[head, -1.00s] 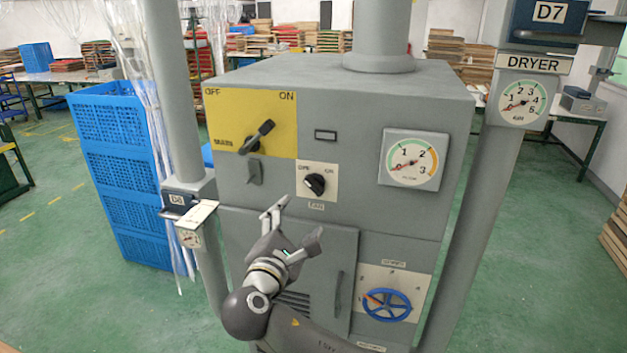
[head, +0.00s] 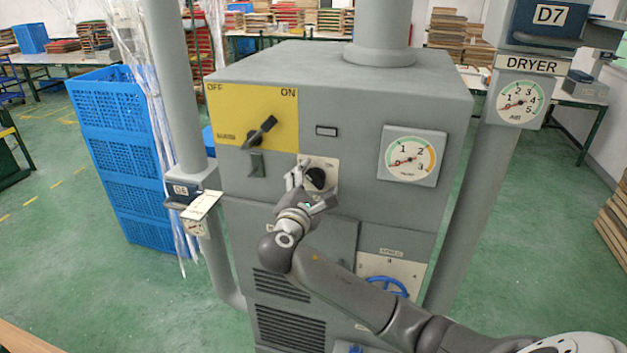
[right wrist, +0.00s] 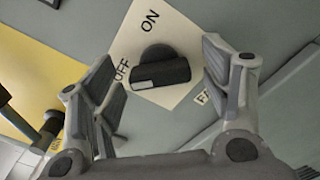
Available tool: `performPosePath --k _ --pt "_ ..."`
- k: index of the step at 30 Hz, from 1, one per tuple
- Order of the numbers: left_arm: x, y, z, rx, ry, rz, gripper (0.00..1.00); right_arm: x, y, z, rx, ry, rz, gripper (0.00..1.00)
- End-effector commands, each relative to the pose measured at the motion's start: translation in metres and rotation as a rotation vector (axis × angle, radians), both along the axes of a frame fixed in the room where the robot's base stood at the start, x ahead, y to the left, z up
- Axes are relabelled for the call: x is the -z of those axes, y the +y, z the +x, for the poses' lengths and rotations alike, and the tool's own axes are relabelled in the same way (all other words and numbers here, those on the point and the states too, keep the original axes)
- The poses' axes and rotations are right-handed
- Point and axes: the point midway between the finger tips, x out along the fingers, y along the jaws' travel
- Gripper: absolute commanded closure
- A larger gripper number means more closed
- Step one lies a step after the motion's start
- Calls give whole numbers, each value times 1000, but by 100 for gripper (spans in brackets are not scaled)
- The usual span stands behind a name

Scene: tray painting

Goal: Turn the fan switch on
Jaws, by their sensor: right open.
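The fan switch is a black rotary knob (head: 316,179) on a pale plate on the grey machine's front; my fingers partly cover it in the head view. In the right wrist view the knob (right wrist: 163,72) shows whole, with OFF and ON printed beside it. Its light mark is at the end nearer OFF. My right gripper (head: 313,188) is open in front of the plate. Its fingers (right wrist: 160,65) stand on either side of the knob, with gaps visible; contact cannot be made out. My left gripper is not in view.
The yellow main switch plate (head: 230,105) with its black lever (head: 262,132) is up and left of the knob. A round gauge (head: 412,156) is to the right. A blue handwheel (head: 388,285) is below. Grey pipes (head: 178,90) flank the machine.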

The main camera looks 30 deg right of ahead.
Motion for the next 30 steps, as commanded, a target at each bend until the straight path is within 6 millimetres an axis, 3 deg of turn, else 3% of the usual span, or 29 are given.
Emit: performPosePath --k 5,16,30 --pt "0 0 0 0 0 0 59 0 0 0 0 0 0 29" --pt "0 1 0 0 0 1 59 0 1 0 0 0 0 75" --pt "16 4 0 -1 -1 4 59 4 1 0 -1 -101 89 75"
